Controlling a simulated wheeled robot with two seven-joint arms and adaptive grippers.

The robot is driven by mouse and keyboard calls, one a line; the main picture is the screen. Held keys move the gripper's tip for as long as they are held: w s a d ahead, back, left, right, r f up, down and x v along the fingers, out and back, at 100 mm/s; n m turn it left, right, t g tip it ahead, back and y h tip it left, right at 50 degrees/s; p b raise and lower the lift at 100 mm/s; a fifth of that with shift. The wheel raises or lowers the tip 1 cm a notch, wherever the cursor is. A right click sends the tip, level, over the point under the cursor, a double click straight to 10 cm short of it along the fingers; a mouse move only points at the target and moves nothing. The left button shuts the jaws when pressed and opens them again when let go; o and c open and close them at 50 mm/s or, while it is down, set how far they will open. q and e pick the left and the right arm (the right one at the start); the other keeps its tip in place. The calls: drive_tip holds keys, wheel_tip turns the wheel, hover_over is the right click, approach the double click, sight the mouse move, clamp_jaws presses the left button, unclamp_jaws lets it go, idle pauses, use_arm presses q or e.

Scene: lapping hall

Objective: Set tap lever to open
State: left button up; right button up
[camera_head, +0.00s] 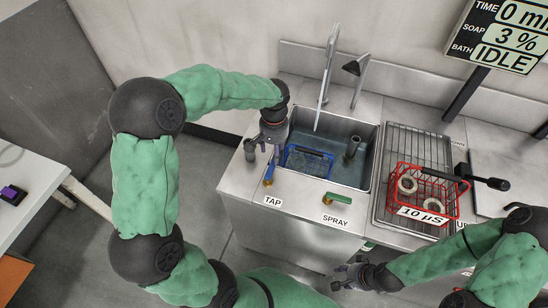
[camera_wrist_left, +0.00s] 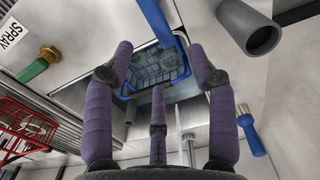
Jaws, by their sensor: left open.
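The blue tap lever (camera_head: 270,172) stands at the sink's front left corner, just behind the TAP label (camera_head: 272,201). Its blue handle points back, away from the label. My left gripper (camera_head: 266,146) is open just above and behind the lever, with no visible contact. In the left wrist view the lever (camera_wrist_left: 155,20) shows large at the top, beyond the spread fingers (camera_wrist_left: 158,90), and nothing is held. My right gripper (camera_head: 345,276) is low in front of the counter, looks open and is empty.
The green spray lever (camera_head: 338,198) lies sideways to the right of the tap lever. A blue basket (camera_head: 307,160) sits in the sink (camera_head: 365,145). A red basket (camera_head: 425,178) with rings stands on the rack. A grey tube (camera_wrist_left: 252,28) and a blue brush (camera_wrist_left: 250,130) are nearby.

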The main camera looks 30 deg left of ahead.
use_arm(q)
drive_tip(key=shift+r, duration=2.5)
